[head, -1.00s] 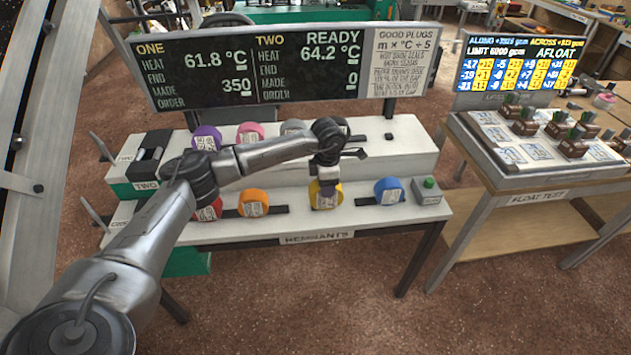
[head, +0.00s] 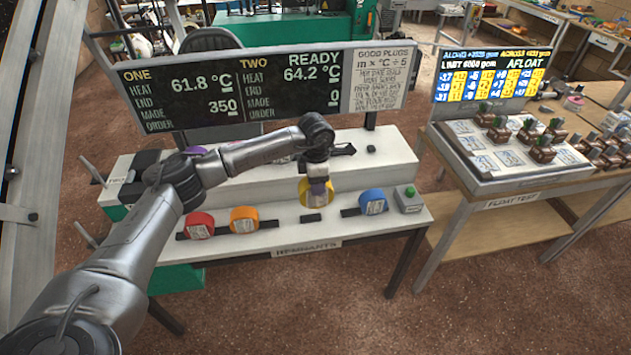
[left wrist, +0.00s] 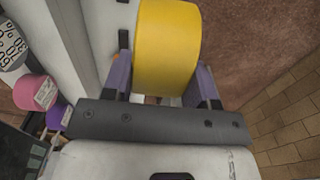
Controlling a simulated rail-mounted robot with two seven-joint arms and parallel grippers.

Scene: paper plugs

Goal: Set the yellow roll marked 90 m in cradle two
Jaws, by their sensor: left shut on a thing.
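The yellow roll (head: 316,194) is in my left gripper (head: 317,184), held above the front shelf of the bench. In the left wrist view the yellow roll (left wrist: 168,45) sits between the two purple fingers of my left gripper (left wrist: 165,82), which is shut on it. Its label is too small to read. My right gripper is not in view.
A display board (head: 250,88) rises behind. Purple and pink rolls (left wrist: 36,93) show in the left wrist view.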

